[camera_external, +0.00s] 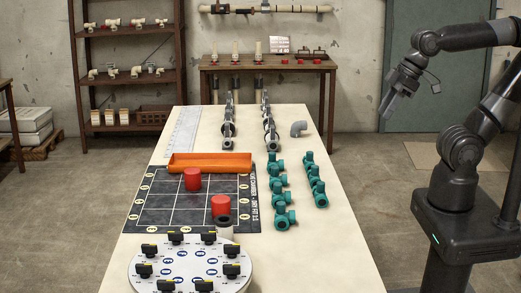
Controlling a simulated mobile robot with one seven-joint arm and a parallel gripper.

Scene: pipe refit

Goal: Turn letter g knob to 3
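A round white panel (190,279) lies at the front left end of the long pale table. Several black knobs with yellow marks stand in a ring on it, such as a front knob (204,285) and a back knob (176,238). My gripper (386,112) hangs in the air to the right of the table, pointing down, far from the panel and empty. Its finger gap does not show clearly.
A black grid mat (158,207) holds red cylinders (192,180), with an orange tray (210,162) behind. A grey and white pipe piece (224,228) stands just behind the panel. Green valve fittings (283,217) line the table's right side. Grey fittings stand farther back.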

